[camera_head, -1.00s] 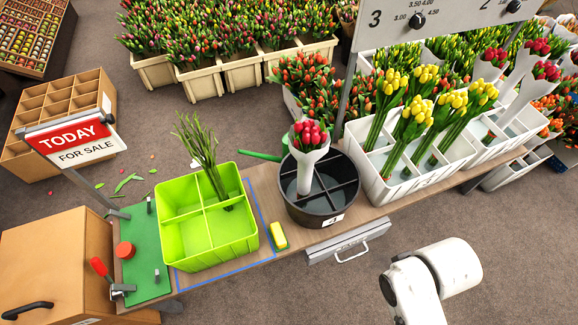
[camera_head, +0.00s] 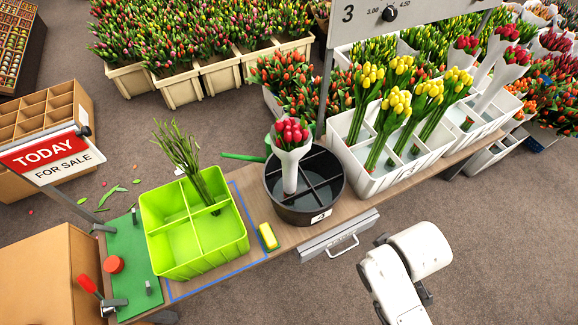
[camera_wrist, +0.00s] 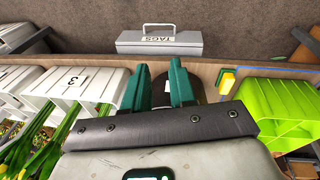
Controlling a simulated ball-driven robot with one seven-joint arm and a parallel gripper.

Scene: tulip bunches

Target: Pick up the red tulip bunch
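A red tulip bunch (camera_head: 291,133) in a white paper wrap stands upright, leaning slightly, in the left part of a round black divided bucket (camera_head: 320,213) on the wooden bench. In the wrist view my gripper (camera_wrist: 160,78) has two green fingers with a gap between them and nothing visibly held. Part of the dark bucket (camera_wrist: 160,92) shows behind the fingers; the red bunch is hidden there. In the head view my white arm is at the lower right, apart from the bunch, and the fingers are not visible.
A lime-green divided crate (camera_head: 200,262) with green stems stands left of the black bucket, a yellow block (camera_head: 268,236) between them. White crates (camera_head: 395,183) with yellow and further red tulips stand right. A grey drawer (camera_head: 338,236) juts from the bench front. Floor near my arm is clear.

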